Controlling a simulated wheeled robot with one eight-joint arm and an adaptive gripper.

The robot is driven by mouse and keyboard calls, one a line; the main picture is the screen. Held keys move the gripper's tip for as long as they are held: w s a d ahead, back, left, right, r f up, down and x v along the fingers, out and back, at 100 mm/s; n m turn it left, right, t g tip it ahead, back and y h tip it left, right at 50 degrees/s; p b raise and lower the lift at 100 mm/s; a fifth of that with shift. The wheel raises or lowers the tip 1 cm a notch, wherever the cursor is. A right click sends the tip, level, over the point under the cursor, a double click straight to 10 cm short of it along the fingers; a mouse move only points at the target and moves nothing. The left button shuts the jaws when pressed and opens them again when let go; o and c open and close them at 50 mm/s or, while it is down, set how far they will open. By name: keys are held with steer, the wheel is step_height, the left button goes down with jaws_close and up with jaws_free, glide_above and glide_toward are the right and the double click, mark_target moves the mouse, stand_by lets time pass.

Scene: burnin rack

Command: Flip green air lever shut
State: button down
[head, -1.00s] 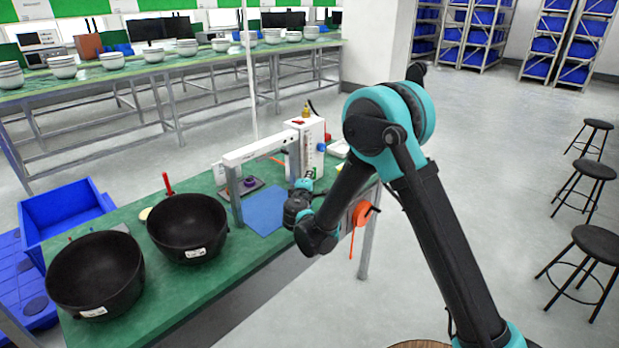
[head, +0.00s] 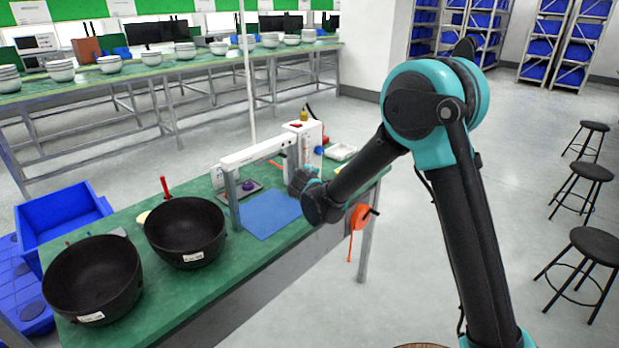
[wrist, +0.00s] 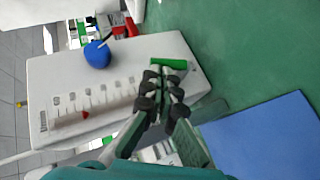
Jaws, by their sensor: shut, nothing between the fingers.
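The green air lever (wrist: 168,64) shows in the wrist view as a short green bar at one end of the white unit (wrist: 60,80). My gripper (wrist: 165,76) is shut and empty, its dark fingertips right at the green lever, overlapping its lower edge. I cannot tell whether they touch it. In the head view the white unit (head: 310,131) stands at the back right of the green bench, and my wrist is in front of it. The lever and the fingertips are hidden there.
A blue knob (wrist: 97,54) and a scale with a red marker are on the unit. A blue mat (head: 270,213) lies beside it. Two black bowls (head: 185,232) stand at the bench's left. An orange reel (head: 360,216) hangs at the bench's front edge.

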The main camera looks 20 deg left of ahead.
steer(key=shift+w+d+f+m+g+y, duration=0.1)
steer(key=shift+w+d+m+g+y, duration=0.45)
steer(key=shift+g, duration=1.05)
steer(key=shift+w+d+f+m+g+y, duration=0.1)
steer(key=shift+w+m+g+y, duration=0.2)
steer(key=shift+w+m+g, duration=0.95)
steer(key=shift+w+d+m+g+y, duration=0.1)
steer(key=shift+w+d+g+y, duration=0.3)
steer(key=shift+g, duration=1.55)
steer(key=shift+w+a, duration=0.1)
steer(key=shift+a, duration=0.05)
steer(key=shift+w+f, duration=0.15)
steer(key=shift+w, duration=0.05)
steer(key=shift+r, duration=0.4)
steer(key=a+r+v, duration=0.1)
steer(key=a+v, duration=0.1)
steer(key=v, duration=1)
steer(key=shift+r, duration=0.15)
